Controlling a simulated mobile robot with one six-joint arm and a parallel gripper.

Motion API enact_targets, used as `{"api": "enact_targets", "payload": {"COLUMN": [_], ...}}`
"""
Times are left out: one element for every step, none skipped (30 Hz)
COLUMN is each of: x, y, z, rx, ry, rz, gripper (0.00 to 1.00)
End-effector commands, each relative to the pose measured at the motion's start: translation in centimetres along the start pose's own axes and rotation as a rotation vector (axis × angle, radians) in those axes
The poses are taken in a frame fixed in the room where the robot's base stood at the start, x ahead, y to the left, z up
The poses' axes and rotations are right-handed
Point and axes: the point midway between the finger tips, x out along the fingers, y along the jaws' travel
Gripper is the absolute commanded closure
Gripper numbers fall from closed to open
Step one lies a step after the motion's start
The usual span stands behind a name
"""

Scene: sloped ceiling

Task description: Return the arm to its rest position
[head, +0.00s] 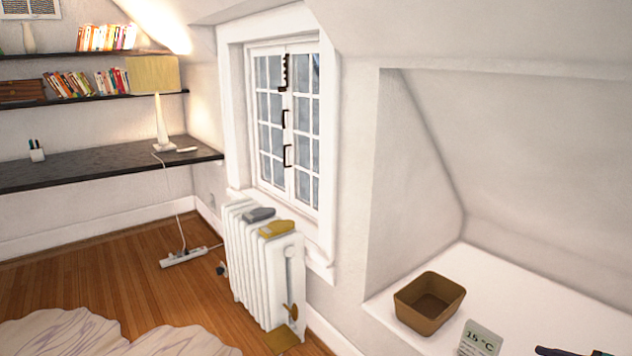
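My arm and gripper do not show clearly anywhere in the head view. A dark object (562,351) is cut off by the bottom edge at the right, on the white ledge (530,300); I cannot tell what it is. Whether my gripper holds anything cannot be seen.
A brown open box (429,303) and a card reading 15 °C (480,340) are on the ledge. A white radiator (262,265) stands below the window (287,125), with grey (258,214) and yellow (276,229) items on top. A power strip (183,257) lies on the wooden floor.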

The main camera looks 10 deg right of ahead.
Motion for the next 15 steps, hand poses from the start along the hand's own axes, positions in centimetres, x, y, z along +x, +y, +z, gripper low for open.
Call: {"api": "enact_targets", "payload": {"x": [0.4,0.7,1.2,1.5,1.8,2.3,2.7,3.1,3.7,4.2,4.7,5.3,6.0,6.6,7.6], "y": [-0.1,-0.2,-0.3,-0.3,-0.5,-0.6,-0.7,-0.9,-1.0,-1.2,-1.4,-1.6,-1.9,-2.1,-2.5], "z": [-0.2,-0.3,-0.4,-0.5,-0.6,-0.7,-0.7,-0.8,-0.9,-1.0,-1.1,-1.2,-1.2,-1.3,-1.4], "rx": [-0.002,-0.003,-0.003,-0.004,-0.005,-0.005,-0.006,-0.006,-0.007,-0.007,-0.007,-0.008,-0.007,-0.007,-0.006], "ry": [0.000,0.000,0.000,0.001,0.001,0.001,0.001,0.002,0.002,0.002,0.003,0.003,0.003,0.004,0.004], "rz": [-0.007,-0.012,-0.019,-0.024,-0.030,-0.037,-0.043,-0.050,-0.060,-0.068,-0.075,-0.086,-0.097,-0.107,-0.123], "gripper": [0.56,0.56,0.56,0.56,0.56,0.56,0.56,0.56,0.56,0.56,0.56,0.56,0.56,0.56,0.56]}}
